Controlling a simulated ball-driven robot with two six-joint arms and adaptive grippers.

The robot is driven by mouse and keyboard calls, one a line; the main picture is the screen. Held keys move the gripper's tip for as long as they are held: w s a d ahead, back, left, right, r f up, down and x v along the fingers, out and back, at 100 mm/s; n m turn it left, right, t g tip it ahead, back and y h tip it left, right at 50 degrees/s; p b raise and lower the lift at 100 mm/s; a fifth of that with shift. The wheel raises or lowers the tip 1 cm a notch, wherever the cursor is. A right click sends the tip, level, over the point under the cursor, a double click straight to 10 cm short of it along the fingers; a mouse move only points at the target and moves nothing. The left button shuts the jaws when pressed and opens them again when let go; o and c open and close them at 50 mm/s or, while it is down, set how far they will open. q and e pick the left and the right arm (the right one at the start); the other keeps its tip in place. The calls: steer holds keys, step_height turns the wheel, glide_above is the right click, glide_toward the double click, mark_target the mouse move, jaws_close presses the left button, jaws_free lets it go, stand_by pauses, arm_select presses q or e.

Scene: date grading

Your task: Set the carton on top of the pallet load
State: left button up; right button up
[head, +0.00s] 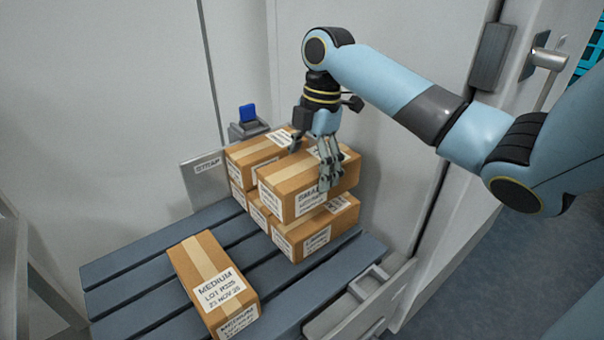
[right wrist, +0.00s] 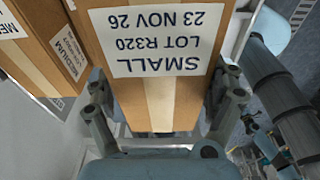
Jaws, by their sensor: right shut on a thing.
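My right gripper (head: 327,178) comes down from above and is shut on a brown carton (head: 283,192). The right wrist view shows this carton (right wrist: 152,95) between the two fingers, with tan tape and a white label reading SMALL, LOT R320, 23 NOV 26. The held carton is over the front of the pallet load (head: 318,232); I cannot tell whether it touches the cartons below. Another carton (head: 250,148) of the load stands behind it to the left. The load stands on the slatted blue-grey pallet (head: 145,240). My left gripper is not in view.
A separate carton (head: 202,262) labelled MEDIUM, LOT R325 lies at the pallet's front. A plate marked STRAP (head: 202,182) and a post with a blue top (head: 247,113) stand behind the load. A grey handle (head: 366,283) is at right. The pallet's left slats are bare.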

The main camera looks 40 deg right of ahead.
steer(key=shift+w+f, duration=0.4)
steer(key=shift+w, duration=0.2)
steer(key=shift+w+f, duration=0.35)
steer(key=shift+w, duration=0.2)
steer(key=shift+f+b, duration=0.5)
steer(key=shift+f, duration=1.4)
steer(key=shift+f, duration=0.1)
steer(key=o, duration=1.5)
steer(key=shift+c, duration=0.2)
steer(key=r, duration=0.4)
steer(key=d+r+p, duration=0.1)
steer(key=r, duration=0.3)
steer(key=r+p, duration=0.1)
steer(key=r, duration=0.3)
steer(key=shift+s+d, duration=0.2)
steer(key=shift+d, duration=0.15)
